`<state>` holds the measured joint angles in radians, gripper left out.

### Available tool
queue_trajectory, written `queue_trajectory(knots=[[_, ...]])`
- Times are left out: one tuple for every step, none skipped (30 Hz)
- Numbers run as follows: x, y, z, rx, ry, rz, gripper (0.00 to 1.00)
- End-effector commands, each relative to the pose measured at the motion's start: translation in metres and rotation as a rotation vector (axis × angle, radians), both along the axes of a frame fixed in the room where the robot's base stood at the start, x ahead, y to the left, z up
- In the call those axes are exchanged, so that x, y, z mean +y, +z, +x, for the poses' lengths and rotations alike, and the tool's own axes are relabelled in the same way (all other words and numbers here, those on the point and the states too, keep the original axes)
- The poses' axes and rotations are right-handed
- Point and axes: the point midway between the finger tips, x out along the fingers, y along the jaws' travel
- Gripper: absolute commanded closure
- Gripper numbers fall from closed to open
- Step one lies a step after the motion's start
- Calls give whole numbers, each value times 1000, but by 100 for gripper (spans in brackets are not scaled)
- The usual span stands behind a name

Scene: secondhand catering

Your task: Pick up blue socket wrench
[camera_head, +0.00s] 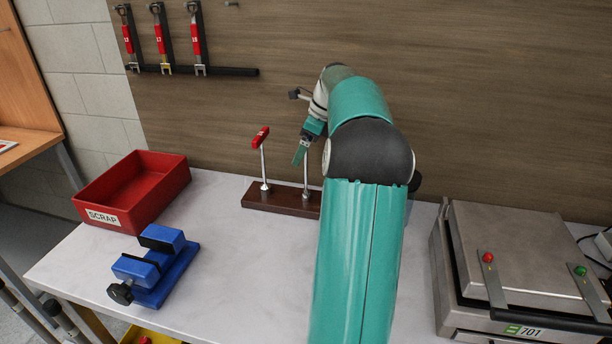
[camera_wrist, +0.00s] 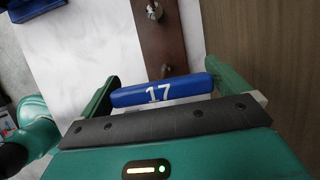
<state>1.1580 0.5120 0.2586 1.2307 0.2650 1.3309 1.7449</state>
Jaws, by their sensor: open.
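The blue socket wrench (camera_wrist: 162,91) shows in the wrist view as a blue bar handle marked 17. It lies crosswise between the two fingers of my open gripper (camera_wrist: 163,78). Its ends are close to the fingers, and I cannot tell whether they touch. In the head view my gripper (camera_head: 304,146) is over the right end of a dark wooden stand (camera_head: 282,199). A metal shaft (camera_head: 306,174) rises from the stand under my gripper; its handle is hidden there. The stand also shows in the wrist view (camera_wrist: 167,38).
A red-handled socket wrench (camera_head: 262,138) stands upright at the stand's left. A red SCRAP bin (camera_head: 118,211) and a blue vise (camera_head: 155,265) are on the left of the table. A metal press (camera_head: 520,250) is at right. Red-handled tools (camera_head: 161,40) hang on the wall.

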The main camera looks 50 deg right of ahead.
Motion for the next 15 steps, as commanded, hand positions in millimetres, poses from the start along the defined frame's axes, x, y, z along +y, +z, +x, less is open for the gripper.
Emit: queue_trajectory(knots=[[1, -4, 1, 0, -1, 0, 0], [1, -6, 2, 0, -1, 0, 0], [1, -7, 2, 1, 0, -1, 0], [1, -8, 3, 1, 0, -1, 0], [1, -8, 3, 1, 0, -1, 0], [1, -8, 3, 1, 0, -1, 0], [1, -7, 3, 1, 0, -1, 0], [1, -7, 3, 1, 0, -1, 0], [1, -7, 3, 1, 0, -1, 0], [1, -7, 3, 1, 0, -1, 6], [1, -7, 3, 1, 0, -1, 12], [1, -7, 3, 1, 0, -1, 20], [1, -7, 3, 1, 0, -1, 26], [1, -7, 3, 1, 0, -1, 31], [1, -7, 3, 1, 0, -1, 39]])
